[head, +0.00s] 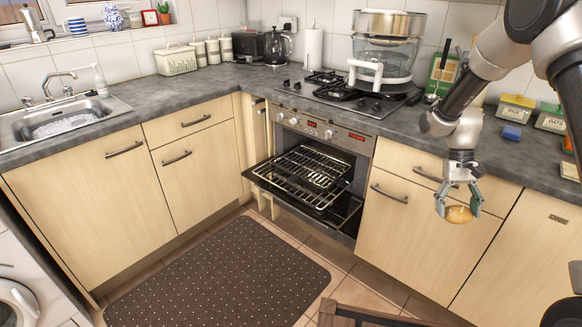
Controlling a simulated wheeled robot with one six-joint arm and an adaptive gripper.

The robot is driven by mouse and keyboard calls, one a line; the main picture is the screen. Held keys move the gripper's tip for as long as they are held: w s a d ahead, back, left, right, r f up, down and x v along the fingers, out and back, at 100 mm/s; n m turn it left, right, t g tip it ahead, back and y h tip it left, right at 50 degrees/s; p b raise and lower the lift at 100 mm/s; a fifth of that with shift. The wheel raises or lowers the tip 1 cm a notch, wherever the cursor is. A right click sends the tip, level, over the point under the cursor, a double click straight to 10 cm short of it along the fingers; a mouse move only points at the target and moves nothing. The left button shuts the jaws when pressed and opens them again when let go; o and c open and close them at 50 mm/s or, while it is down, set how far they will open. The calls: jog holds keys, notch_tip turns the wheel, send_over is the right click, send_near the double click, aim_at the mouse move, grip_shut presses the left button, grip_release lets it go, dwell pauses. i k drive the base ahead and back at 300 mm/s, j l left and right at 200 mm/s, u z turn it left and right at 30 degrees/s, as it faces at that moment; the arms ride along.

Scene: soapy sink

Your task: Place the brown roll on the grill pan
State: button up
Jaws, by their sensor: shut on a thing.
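My gripper (459,205) hangs in front of the pale wooden cabinets on the right. It is shut on a small golden-brown roll (459,214), which sits between its fingertips in mid-air. The oven to the left stands open. A dark pan with a wire rack, which looks like the grill pan (290,182), sticks out at its front. The roll is to the right of this pan and apart from it. The inner part of the pan lies in the shade of the oven, so its contents are hard to make out.
The oven's control panel (321,131) is above its opening, and the hob (345,92) is on the counter above. A large glass cooker (386,50) stands on the hob. A dark dotted mat (218,277) lies on the floor. The space between roll and oven looks clear.

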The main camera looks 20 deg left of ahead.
aim_at(306, 173)
jog(key=i+l+u, duration=0.2)
jog(key=u, duration=0.3)
jog(key=i+l+u, duration=0.3)
jog(key=u, duration=0.2)
jog(key=i+l, duration=0.05)
